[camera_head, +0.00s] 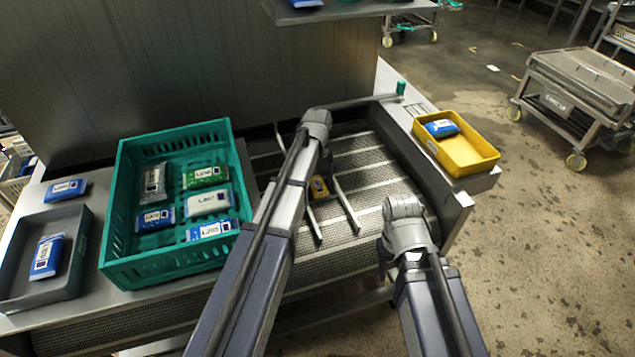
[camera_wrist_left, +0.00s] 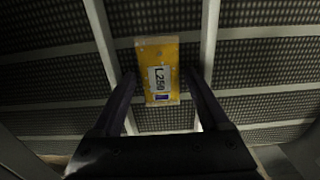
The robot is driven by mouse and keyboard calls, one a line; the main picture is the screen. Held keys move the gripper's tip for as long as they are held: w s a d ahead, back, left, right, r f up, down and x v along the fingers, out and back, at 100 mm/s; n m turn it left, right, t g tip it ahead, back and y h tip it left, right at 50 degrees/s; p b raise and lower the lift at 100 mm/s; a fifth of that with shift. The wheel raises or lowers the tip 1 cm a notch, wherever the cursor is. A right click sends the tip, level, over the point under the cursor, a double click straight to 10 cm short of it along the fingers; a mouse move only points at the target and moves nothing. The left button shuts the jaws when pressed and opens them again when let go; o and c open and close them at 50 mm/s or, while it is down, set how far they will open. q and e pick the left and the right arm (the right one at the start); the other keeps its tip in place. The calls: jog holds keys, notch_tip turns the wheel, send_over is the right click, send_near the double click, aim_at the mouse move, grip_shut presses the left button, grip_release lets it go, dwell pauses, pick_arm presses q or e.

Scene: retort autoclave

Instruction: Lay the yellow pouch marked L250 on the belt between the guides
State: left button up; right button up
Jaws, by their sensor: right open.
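The yellow pouch marked L250 (camera_wrist_left: 160,70) lies on the dark mesh belt (camera_wrist_left: 260,55) between the two pale guides, the left one (camera_wrist_left: 101,30) and the right one (camera_wrist_left: 209,35). In the head view the pouch (camera_head: 319,187) is partly hidden by my left arm. My left gripper (camera_wrist_left: 158,78) has a finger on each side of the pouch, with narrow gaps showing, so it looks open. Whether the pouch rests fully on the belt is hard to tell. My right gripper (camera_head: 388,262) is open and empty, low over the belt's near right side; its fingers are mostly hidden.
A green crate (camera_head: 112,215) with several pouches stands left of the belt. A grey tray (camera_head: 75,285) holds a blue pouch. A yellow tray (camera_head: 475,166) with a blue pouch sits on the right ledge. A metal cart (camera_head: 580,85) stands farther right.

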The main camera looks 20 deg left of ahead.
aim_at(317, 184)
pick_arm(q)
jog(key=shift+o, duration=0.7)
jog(key=shift+r, duration=0.1)
notch_tip(317, 184, up, 12)
jog(key=p, duration=1.2)
jog(key=s+d+n, duration=0.6)
jog(key=s+n, duration=0.6)
jog(key=s+d+n+y, duration=0.1)
jog(key=s+d+n, duration=0.6)
jog(key=s+n, duration=0.5)
jog(key=shift+d+r+n, duration=0.15)
jog(key=shift+n, duration=0.55)
notch_tip(317, 184, up, 3)
jog(key=p, duration=0.3)
jog(key=shift+f, duration=0.2)
